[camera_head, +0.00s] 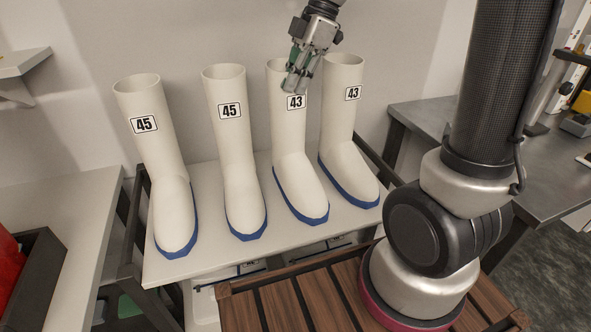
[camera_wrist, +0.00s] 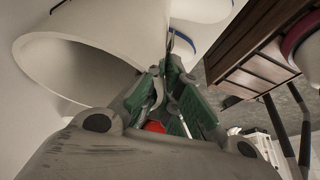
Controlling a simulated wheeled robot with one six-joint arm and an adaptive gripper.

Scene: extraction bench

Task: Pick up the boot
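Several tall white boots with blue soles stand upright in a row on a white shelf (camera_head: 205,262). The two left boots (camera_head: 160,165) (camera_head: 237,155) are labelled 45. The two right boots (camera_head: 291,145) (camera_head: 343,150) are labelled 43. My gripper (camera_head: 298,86) is at the top of the left 43 boot, with its fingers pointing down over the rim's right side. In the wrist view that boot's open top (camera_wrist: 75,60) fills the upper left, and my green-padded fingers (camera_wrist: 166,72) are at its rim with tips close together. I cannot tell whether they clamp the wall.
The other 43 boot stands close on the gripper's right. A grey metal table (camera_head: 440,115) is at the right, and a white counter (camera_head: 60,215) with a dark bin (camera_head: 38,268) is at the left. A wooden slatted surface (camera_head: 290,300) lies in front of the shelf.

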